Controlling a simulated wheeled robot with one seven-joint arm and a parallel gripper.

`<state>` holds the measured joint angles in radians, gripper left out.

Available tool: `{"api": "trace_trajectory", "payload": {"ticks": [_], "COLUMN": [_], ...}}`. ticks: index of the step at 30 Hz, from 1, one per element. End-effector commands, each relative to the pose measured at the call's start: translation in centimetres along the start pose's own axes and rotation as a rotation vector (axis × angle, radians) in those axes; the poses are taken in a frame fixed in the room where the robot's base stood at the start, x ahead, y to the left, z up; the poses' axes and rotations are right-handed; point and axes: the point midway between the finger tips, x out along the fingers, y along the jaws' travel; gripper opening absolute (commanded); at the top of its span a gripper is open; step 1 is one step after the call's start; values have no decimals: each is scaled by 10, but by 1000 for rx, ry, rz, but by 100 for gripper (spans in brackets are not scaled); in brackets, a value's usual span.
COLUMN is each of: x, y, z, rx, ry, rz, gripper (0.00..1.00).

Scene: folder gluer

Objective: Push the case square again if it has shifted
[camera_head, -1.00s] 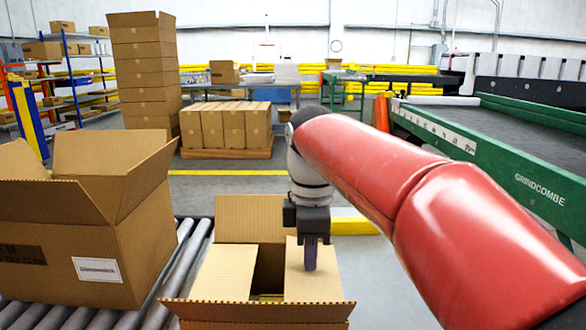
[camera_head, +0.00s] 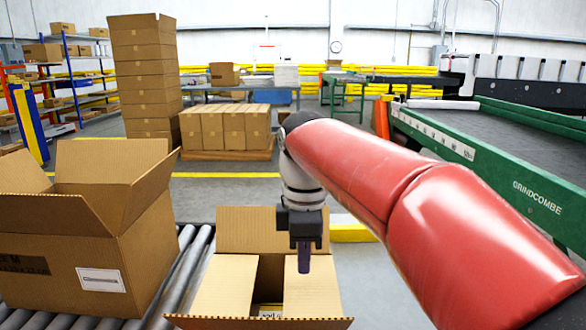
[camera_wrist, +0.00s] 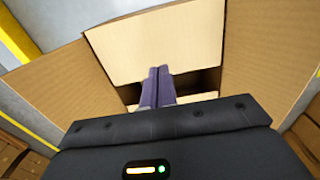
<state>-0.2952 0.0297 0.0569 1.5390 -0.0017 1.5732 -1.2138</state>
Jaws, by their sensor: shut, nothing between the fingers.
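The case is an open brown carton (camera_head: 268,300) on the rollers in the head view, its flaps spread out. Its far flap (camera_head: 258,228) stands up and its near flap folds outward at the bottom of the picture. My gripper (camera_head: 304,270) points down over the right side of the opening, its purple fingers together and empty. In the wrist view the fingers (camera_wrist: 158,85) sit in front of a pale flap (camera_wrist: 155,45), over the dark opening. I cannot tell whether the fingers touch the carton. Something pale with print lies inside, mostly hidden.
A second open carton (camera_head: 90,225) with a white label stands close on the left. The roller conveyor (camera_head: 190,270) runs beneath. A green-framed machine (camera_head: 480,160) stands at the right. Stacked cartons (camera_head: 150,80) and a loaded pallet (camera_head: 225,130) stand behind.

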Motion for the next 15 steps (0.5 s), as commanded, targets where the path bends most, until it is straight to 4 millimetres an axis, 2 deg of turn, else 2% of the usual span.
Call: {"api": "trace_trajectory", "payload": {"ticks": [6,15], "x": [-29,-56], "y": [1,0], "z": [0,0], "rx": [0,1], "ry": [1,0], "rz": [2,1], "gripper": [0,0]}}
